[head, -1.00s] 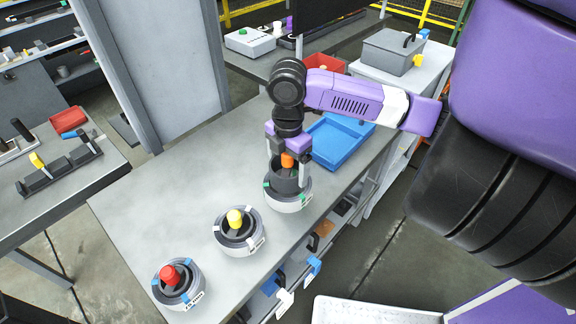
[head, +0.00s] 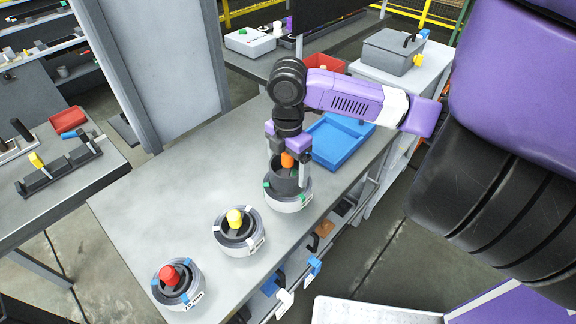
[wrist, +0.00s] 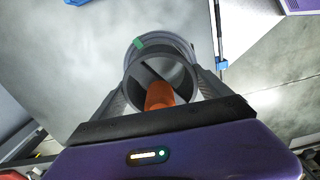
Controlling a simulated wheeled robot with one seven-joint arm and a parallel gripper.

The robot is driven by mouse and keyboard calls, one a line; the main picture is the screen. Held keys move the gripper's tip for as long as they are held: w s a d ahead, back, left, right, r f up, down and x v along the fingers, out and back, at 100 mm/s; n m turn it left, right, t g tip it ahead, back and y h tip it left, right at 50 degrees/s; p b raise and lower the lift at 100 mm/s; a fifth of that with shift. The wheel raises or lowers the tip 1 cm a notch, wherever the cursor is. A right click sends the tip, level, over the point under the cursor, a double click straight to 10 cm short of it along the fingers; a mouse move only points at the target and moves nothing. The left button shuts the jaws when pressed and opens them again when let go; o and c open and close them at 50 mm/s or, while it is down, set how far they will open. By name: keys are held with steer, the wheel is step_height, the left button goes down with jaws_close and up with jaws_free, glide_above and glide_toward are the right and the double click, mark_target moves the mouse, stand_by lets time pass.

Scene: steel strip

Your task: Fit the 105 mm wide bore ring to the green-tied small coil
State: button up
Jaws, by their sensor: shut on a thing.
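The green-tied small coil (head: 289,204) is a pale grey ring with green ties, standing on the steel table beyond two other coils. My gripper (head: 290,178) is right above it, pointing down, shut on a dark grey bore ring (head: 282,183). The ring is upright over the coil's middle and sticks up above its top. An orange knob (head: 287,160) shows inside the ring. In the wrist view, the ring (wrist: 184,77) sits between the fingers with a dark bar across it, and a green tie shows beyond. How deep the ring sits in the coil is hidden.
A coil with white ties and a yellow knob (head: 235,218) and one with blue ties and a red knob (head: 168,273) stand nearer on the table (head: 150,215). A blue tray (head: 340,143) lies just behind my gripper. The table's left side is clear.

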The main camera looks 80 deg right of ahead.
mark_target(288, 174)
steer(key=shift+f+b, duration=1.5)
steer(key=shift+f, duration=0.2)
stand_by(0.3)
steer(key=o, duration=1.3)
steer(key=shift+r, duration=0.1)
step_height(288, 174, up, 8)
steer(key=shift+f, duration=0.2)
